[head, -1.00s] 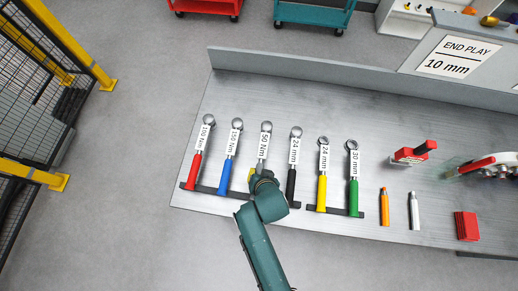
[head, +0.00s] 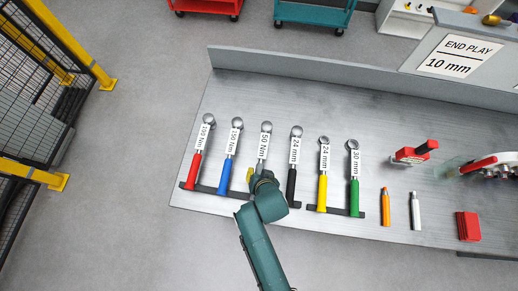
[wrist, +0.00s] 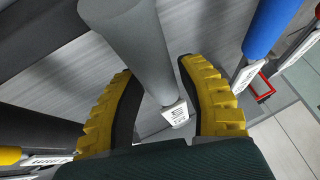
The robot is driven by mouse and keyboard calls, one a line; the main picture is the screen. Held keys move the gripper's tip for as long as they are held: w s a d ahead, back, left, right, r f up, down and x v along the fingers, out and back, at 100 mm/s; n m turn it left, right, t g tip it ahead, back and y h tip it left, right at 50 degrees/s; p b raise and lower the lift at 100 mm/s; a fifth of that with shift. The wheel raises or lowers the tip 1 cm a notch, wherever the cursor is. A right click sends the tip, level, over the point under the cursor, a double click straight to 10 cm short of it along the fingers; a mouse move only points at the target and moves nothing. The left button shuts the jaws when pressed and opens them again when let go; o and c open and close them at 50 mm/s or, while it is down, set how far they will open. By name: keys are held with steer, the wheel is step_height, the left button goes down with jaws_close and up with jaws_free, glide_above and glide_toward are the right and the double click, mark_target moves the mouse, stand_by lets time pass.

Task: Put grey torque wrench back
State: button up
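The grey torque wrench (head: 264,153), labelled 50 Nm, lies in line with the other tools, third from the left. Its round head points to the back of the bench, and my gripper hides its handle end in the head view. In the wrist view its grey handle (wrist: 143,45) runs between the two yellow-backed fingers of my gripper (wrist: 155,75). The fingers stand apart on either side, with narrow gaps to the handle. The dark holder (head: 208,189) runs under the handles of the left tools; how the grey handle rests in it is hidden.
A blue wrench (head: 226,172) and a red wrench (head: 194,167) lie left of it. A black-handled tool (head: 291,182) lies close on the right, then yellow (head: 323,190) and green (head: 354,193) ones. A raised wall (head: 310,70) closes the bench's back.

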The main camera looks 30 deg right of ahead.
steer(key=shift+o, duration=0.7)
steer(key=shift+s+f, duration=0.1)
steer(key=shift+s, duration=0.05)
steer(key=v, duration=1.2)
